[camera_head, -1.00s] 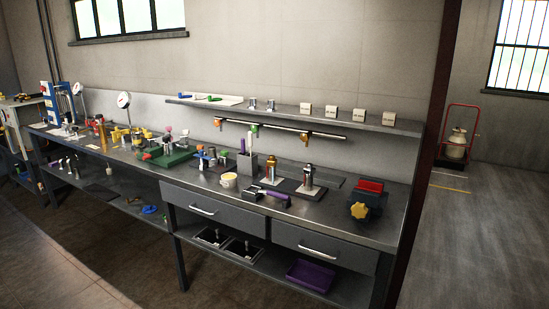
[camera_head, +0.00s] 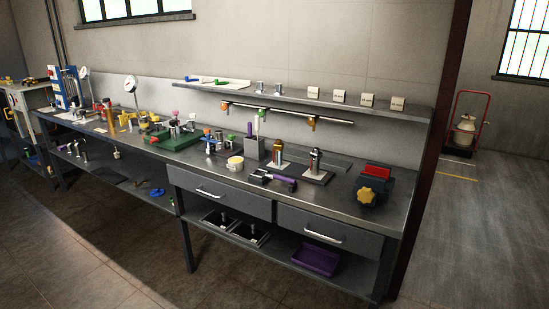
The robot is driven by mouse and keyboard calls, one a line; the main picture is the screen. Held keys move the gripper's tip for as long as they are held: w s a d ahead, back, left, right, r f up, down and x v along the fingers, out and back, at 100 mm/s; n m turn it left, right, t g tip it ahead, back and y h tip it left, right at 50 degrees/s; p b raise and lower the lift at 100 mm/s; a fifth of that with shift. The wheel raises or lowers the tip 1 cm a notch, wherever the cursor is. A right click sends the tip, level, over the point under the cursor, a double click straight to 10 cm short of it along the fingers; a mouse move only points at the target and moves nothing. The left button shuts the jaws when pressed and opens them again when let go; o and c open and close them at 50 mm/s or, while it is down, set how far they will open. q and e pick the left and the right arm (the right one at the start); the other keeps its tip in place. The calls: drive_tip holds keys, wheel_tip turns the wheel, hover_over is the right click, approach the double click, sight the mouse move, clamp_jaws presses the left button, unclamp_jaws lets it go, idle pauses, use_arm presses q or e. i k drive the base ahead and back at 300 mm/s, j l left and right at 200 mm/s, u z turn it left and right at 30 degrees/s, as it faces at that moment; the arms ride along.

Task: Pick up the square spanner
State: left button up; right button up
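I cannot make out a square spanner for certain at this distance. A tool with a purple handle (camera_head: 283,181) lies near the front edge of the long grey workbench (camera_head: 340,203). Several small tools and fittings cover the bench top farther left, too small to name surely. Neither of my grippers shows in the head view.
A grey holder (camera_head: 254,148) and a white tub (camera_head: 235,163) stand mid-bench. A wall shelf (camera_head: 300,95) runs above. A purple tray (camera_head: 316,261) lies below. The floor in front is clear.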

sight(266, 174)
drive_tip(key=i+z, duration=0.15)
drive_tip(key=i, duration=0.7)
drive_tip(key=i+j+z, duration=0.2)
drive_tip(key=i, duration=0.7)
